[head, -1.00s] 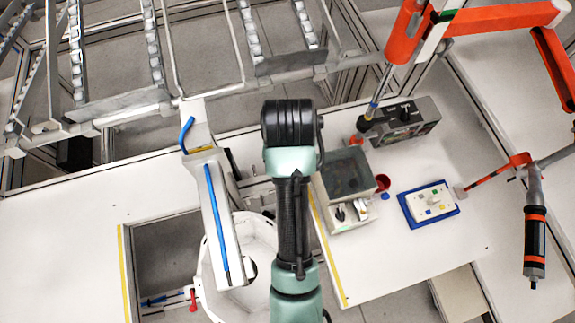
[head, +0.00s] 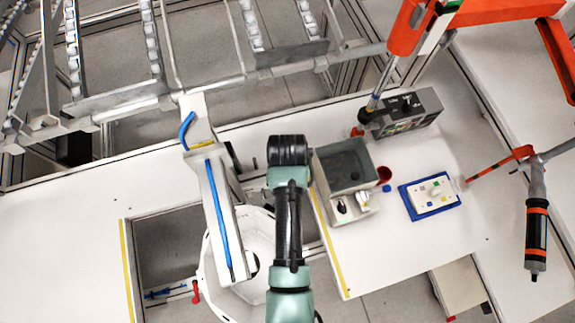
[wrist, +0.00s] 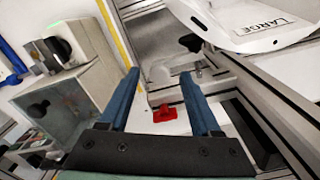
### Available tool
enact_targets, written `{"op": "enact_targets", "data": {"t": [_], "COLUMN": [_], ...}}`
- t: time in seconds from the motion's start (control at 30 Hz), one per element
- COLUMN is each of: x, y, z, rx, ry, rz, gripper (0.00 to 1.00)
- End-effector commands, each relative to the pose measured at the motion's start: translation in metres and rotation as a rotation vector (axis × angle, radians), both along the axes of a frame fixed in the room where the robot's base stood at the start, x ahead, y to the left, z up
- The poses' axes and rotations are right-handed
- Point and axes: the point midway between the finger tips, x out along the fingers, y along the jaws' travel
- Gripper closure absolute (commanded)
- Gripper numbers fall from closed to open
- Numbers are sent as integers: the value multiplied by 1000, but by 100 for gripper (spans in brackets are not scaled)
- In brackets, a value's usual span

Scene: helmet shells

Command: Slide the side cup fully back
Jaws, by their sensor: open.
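A white helmet shell (head: 217,268) sits in the table's cut-out in the head view, partly covered by a pale beam and my arm. In the wrist view a white shell marked LARGE (wrist: 245,22) shows at the upper right. A red piece (wrist: 165,113) lies between and beyond my fingers, near a grey metal fitting (wrist: 197,72). I cannot tell for certain which part is the side cup. My gripper (wrist: 160,78) is open, with two blue fingers apart and nothing visibly held between them. My arm hides the gripper in the head view.
A pale beam with a blue strip (head: 219,215) crosses over the shell. A grey bin (head: 345,165) and a blue-edged fixture (head: 405,206) stand to the right. A red handle (head: 195,292) is at the shell's left. The left tabletop (head: 60,225) is clear.

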Motion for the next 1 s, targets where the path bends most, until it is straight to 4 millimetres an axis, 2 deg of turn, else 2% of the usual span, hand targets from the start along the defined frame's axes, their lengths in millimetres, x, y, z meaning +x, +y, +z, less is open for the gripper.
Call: {"op": "enact_targets", "data": {"t": [0.13, 0.4, 0.47, 0.77, 1.0], "x": [0, 0, 0, 0, 0], "y": [0, 0, 0, 0, 0], "z": [-8, -9, -9, -8, -8], "rx": [0, 0, 0, 0, 0], "ry": [-1, -2, -2, -2, -2], "rz": [-1, -1, -1, 0, 0], "gripper": [36, 36, 45, 99, 100]}}
